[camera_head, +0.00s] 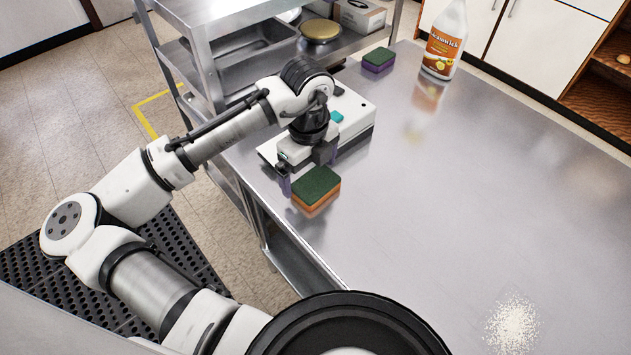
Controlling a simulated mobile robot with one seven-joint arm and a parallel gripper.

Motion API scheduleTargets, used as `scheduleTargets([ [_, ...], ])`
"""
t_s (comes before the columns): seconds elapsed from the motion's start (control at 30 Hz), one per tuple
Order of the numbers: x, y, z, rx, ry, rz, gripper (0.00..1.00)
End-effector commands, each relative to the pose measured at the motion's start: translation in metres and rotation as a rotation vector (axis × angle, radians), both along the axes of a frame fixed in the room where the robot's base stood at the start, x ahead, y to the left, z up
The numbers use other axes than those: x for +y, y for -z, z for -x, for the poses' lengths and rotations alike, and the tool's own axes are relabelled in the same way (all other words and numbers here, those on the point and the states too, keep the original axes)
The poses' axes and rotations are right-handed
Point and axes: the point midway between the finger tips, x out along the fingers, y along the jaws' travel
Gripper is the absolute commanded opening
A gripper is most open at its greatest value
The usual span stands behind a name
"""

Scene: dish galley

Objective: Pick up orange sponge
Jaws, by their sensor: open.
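The orange sponge (316,190) has a dark green top and lies flat on the steel table (440,210), near its left edge. My gripper (307,173) is open, pointing down just behind the sponge in the picture. One finger shows left of the sponge and the other at its upper right. No contact with the sponge can be made out, and the exact height of the fingertips is hard to tell.
A white device (352,112) stands right behind my gripper. A purple sponge with a green top (378,61) and a cleaner bottle (444,42) stand farther back. White powder (512,326) lies at front right. The table's middle is clear. A steel rack (207,75) stands at back left.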

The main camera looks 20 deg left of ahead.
Motion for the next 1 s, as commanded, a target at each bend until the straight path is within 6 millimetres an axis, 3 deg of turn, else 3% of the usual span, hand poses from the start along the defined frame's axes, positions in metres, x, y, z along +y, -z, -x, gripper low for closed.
scheduleTargets([
  [0.2,0.0,0.022,0.0,0.0,-0.001,0.0,1.0],
  [0.43,0.0,0.024,0.0,-0.001,-0.001,0.0,1.0],
  [0.7,0.0,0.023,0.0,-0.001,-0.001,0.0,0.65],
  [1.0,0.0,0.023,0.0,-0.001,-0.001,0.0,0.64],
])
